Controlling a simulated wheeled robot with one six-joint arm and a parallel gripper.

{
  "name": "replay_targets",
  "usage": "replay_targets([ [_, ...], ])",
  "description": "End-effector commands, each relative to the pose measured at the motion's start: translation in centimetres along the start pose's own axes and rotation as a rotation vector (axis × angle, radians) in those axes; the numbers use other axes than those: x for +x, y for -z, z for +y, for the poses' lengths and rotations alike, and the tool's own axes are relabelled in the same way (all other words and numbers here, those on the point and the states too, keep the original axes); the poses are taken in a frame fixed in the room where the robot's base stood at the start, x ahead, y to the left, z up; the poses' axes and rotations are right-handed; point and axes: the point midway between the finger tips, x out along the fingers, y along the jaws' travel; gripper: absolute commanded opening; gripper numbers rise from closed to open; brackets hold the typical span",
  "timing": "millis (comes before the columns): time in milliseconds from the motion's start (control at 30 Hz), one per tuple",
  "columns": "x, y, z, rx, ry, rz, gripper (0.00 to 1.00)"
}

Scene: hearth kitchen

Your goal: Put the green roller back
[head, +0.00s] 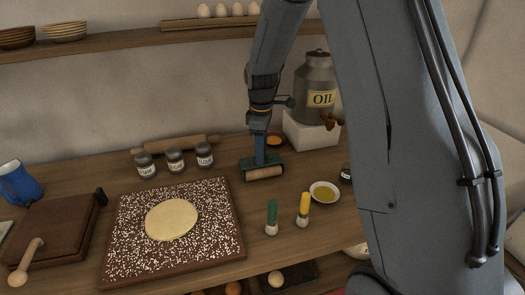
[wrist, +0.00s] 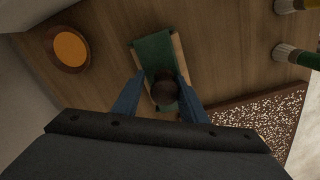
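The green roller has a green body (head: 276,160) and a pale wooden cylinder along its front (head: 265,174). It sits on the wooden counter just right of the floured board's far corner. In the wrist view its green top (wrist: 152,50) and a dark round knob (wrist: 163,93) show. My gripper (head: 261,158) reaches down over it from above. In the wrist view the two blue fingers (wrist: 162,82) stand on either side of the knob, with a visible gap on each side. The gripper looks open. The lower finger ends are partly hidden in the head view.
A floured board (head: 120,255) with dough (head: 172,219) lies left. Green (head: 271,217) and yellow (head: 303,209) brushes stand in front, near an oil bowl (head: 324,192). Three jars (head: 175,160), a rolling pin (head: 178,143), an orange dish (wrist: 68,48) and an oil can (head: 315,75) are behind.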

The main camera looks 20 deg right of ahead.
Motion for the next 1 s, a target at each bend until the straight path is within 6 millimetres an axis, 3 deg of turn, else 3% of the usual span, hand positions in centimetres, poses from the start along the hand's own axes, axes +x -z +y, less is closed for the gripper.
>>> replay_targets([
  [33,0.9,0.0,-1.0,0.001,0.022,-0.006,0.48],
  [167,-0.8,0.1,-0.8,0.001,0.019,-0.004,0.48],
  [633,-10.4,-0.3,-0.1,0.006,0.011,-0.004,0.48],
  [800,-12.0,-0.2,-0.2,0.004,0.012,-0.004,0.48],
  [1000,-12.5,-0.2,-0.2,0.003,0.013,-0.005,0.48],
])
